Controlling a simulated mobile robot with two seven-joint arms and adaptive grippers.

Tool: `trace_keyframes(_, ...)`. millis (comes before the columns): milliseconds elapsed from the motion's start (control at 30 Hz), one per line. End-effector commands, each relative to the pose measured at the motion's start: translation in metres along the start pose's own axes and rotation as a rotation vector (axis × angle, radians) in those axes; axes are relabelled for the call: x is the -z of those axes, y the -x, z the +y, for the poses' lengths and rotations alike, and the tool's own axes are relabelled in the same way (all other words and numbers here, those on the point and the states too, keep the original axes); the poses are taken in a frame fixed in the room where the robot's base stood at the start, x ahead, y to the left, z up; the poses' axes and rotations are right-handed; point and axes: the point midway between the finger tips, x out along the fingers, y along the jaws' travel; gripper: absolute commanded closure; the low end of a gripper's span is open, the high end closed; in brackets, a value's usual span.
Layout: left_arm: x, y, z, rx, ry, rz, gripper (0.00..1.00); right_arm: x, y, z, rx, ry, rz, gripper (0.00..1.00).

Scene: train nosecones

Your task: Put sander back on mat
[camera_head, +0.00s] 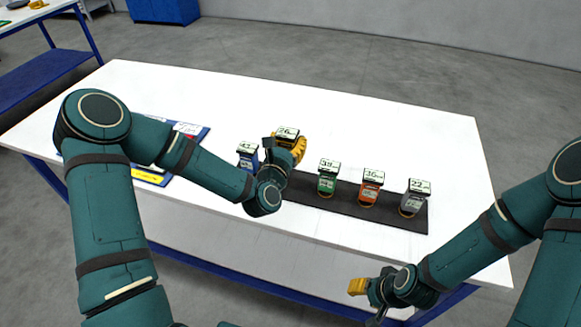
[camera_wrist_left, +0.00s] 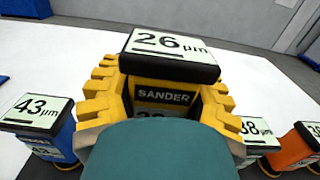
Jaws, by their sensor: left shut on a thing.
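The 26 µm sander (camera_head: 287,132) has a pale label on a dark top and a yellow front marked SANDER. It shows large in the left wrist view (camera_wrist_left: 170,56). My left gripper (camera_head: 297,150) is shut on it, with yellow ridged fingers on both sides of it in the left wrist view. The dark mat (camera_head: 300,190) runs along the table. The held sander shows between the 43 and 38 sanders, a little higher in the picture; my gripper hides its underside, so I cannot tell whether it touches the mat. My right gripper (camera_head: 357,287) is at the table's front edge, its opening unclear.
The blue 43 sander (camera_head: 247,155) stands left of the held one. Green (camera_head: 327,182), orange (camera_head: 369,190) and grey (camera_head: 412,200) sanders stand on the mat to the right. A blue board (camera_head: 202,137) with cards lies left. The white table (camera_head: 390,120) is clear behind.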

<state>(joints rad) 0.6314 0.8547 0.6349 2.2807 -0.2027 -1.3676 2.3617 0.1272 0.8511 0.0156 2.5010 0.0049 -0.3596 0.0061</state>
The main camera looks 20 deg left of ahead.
Motion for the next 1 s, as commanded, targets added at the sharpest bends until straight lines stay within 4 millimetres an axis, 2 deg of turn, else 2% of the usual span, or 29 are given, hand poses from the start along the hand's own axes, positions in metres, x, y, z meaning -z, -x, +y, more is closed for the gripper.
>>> trace_keyframes(33,0.012,0.000,-0.001,0.001,0.001,0.001,0.82,-0.001,-0.003,0.001,0.000,0.000,-0.002,0.53)
trace_keyframes(100,0.024,0.000,-0.001,0.001,0.001,0.001,0.82,-0.002,-0.005,0.002,0.000,0.001,-0.004,0.53)
trace_keyframes(367,0.045,0.001,0.000,0.000,0.000,-0.002,0.82,-0.003,-0.008,0.003,0.001,0.002,-0.007,0.53)
trace_keyframes(600,0.075,0.001,-0.001,0.002,0.001,-0.001,0.82,-0.005,-0.013,0.005,0.001,0.004,-0.012,0.53)
trace_keyframes(1000,0.080,0.001,0.000,0.000,0.000,-0.002,0.82,-0.007,-0.016,0.006,0.002,0.004,-0.015,0.53)
